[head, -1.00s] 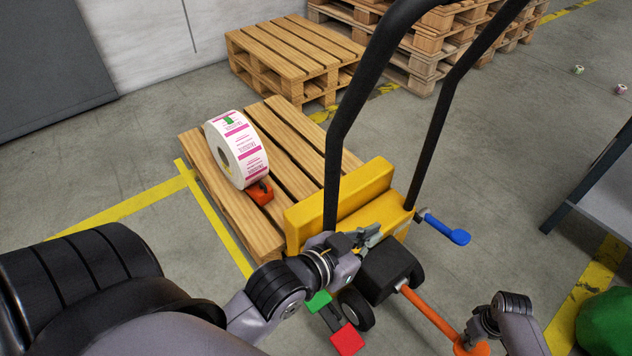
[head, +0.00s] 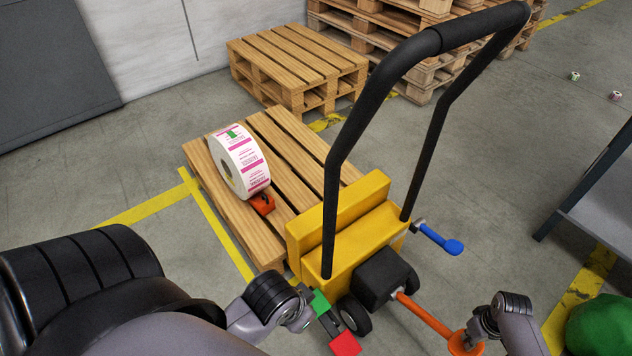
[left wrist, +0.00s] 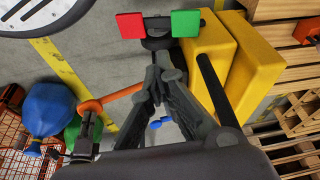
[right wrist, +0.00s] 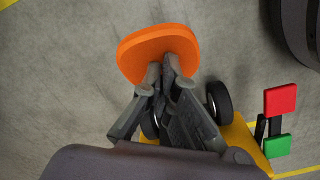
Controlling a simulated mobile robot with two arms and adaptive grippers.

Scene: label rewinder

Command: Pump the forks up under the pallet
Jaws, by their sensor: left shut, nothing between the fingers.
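The yellow pallet truck (head: 352,240), with a black handle frame, stands against the near end of the wooden pallet (head: 262,240); its forks are hidden. An orange lever (head: 425,315) slopes from its black block to a flat orange pad (right wrist: 155,48). My right gripper (right wrist: 163,66) is shut with its fingertips at the pad's edge; I cannot tell whether they press on it. My left gripper (left wrist: 163,72) is shut and empty near the truck's green plate (head: 319,303) and red plate (head: 346,344). In the head view its fingers are mostly hidden by the wrist.
A label roll (head: 238,162) stands on the pallet beside an orange wedge (head: 262,203). A blue lever (head: 440,240) sticks out at the truck's right. More pallets (head: 295,62) stand behind. A grey table (head: 600,215) and green object (head: 600,325) are at right.

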